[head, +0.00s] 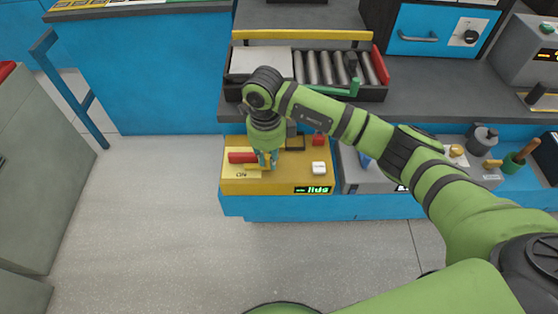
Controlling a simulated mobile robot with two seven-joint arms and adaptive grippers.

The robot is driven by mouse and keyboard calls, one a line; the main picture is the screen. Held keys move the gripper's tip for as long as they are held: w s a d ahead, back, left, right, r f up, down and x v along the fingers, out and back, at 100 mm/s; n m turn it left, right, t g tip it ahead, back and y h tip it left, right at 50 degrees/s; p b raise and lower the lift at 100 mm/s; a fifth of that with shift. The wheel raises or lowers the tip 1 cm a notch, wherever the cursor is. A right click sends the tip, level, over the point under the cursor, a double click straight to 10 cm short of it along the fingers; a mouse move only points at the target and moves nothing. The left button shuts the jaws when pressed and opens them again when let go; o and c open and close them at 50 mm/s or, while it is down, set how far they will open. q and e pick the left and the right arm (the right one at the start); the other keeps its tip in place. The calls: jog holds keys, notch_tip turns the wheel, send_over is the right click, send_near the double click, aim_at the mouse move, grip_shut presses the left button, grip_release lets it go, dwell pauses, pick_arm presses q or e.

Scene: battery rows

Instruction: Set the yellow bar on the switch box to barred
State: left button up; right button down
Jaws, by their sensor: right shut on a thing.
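The yellow switch box (228,187) stands on a blue base in the middle of the head view. A red grip (241,157) lies on its left part, with an "ON" label in front of it. The yellow bar (256,167) shows as a small piece just in front of the red grip, beside the fingers. My right gripper (267,165) points down over the box, shut on the yellow bar. The fingers and wrist hide most of the bar, so its setting cannot be read. My left gripper is out of view.
On the box are a white switch (318,168), a red knob (318,140) and a green-lit display (313,190). A roller tray (318,68) with a yellow rail stands behind. A grey box (362,180) adjoins at right. The floor at left is clear.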

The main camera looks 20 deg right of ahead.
jog(key=shift+a, duration=0.1)
jog(key=c, duration=1.1)
grip_release()
jog(key=shift+a, duration=0.2)
jog(key=shift+d, duration=0.1)
notch_tip(320, 180, up, 12)
